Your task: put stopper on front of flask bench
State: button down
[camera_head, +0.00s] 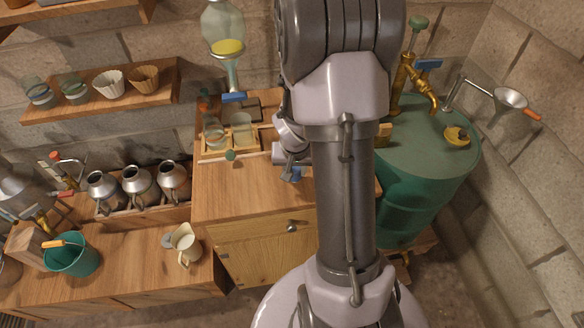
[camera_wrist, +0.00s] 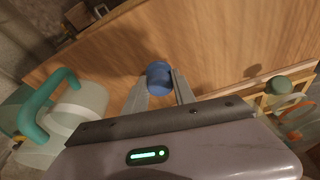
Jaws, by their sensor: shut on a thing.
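A blue stopper (camera_wrist: 158,78) sits between the two fingertips of my gripper (camera_wrist: 160,88) in the wrist view. My gripper is shut on it. In the head view the blue stopper (camera_head: 291,175) shows just left of my arm, with my gripper (camera_head: 286,168) partly hidden by my own links. The flask bench (camera_head: 235,190) is a wooden cabinet with a drawer, and its bare top front lies below and left of the stopper. The wood top (camera_wrist: 215,50) fills the wrist view behind the stopper. I cannot tell whether the stopper touches the wood.
A wooden rack with glass flasks (camera_head: 241,130) stands behind on the bench, with a green stopper (camera_head: 230,155) at its front. A green drum (camera_head: 425,160) stands to the right. A glass vessel with a green handle (camera_wrist: 75,110) is at left in the wrist view.

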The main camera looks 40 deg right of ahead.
jog(key=shift+s, duration=0.2)
jog(key=shift+f, duration=0.1)
jog(key=c, duration=1)
grip_release()
jog(key=shift+c, duration=0.2)
